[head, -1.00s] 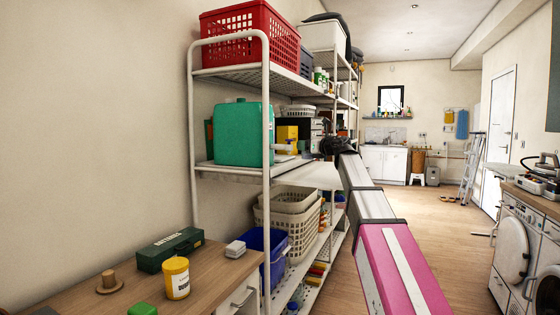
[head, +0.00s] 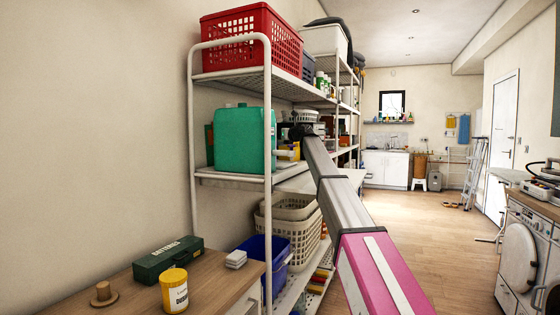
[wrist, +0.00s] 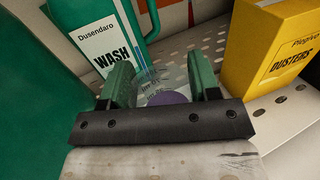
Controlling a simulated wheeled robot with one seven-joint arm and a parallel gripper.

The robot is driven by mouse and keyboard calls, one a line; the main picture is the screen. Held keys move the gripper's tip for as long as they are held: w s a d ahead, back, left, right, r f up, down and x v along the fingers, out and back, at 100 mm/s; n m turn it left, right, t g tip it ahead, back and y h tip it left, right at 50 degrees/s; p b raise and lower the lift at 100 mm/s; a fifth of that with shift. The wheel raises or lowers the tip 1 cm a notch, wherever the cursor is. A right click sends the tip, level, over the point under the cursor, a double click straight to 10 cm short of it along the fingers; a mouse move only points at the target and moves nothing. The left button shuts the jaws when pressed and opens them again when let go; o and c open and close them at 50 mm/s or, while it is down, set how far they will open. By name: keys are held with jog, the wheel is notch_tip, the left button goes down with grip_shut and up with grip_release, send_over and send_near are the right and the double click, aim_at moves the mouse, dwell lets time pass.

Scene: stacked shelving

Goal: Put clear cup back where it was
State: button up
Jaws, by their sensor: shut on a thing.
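The clear cup (wrist: 150,76), see-through with faint printed markings, shows in the wrist view between the green fingers of my gripper (wrist: 158,80). My gripper is shut on it. A purple round patch shows at the cup's near side; I cannot tell what it is. The cup is over the perforated white shelf (wrist: 207,45), and I cannot tell whether it touches it. In the head view my arm reaches to the middle shelf level, and the cup cannot be made out there.
A green WASH bottle (wrist: 108,42) stands close at the left of the cup, and a yellow DUSTERS box (wrist: 280,50) at the right. The large green jug (head: 238,140) stands at the near shelf end. A white shelf post (head: 268,190) rises in front of it.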

notch_tip(320, 180, down, 9)
dwell(0.5)
jog(key=shift+f, duration=0.15)
jog(key=o, duration=1)
jog(key=v, duration=1.2)
jog(key=shift+s, duration=0.1)
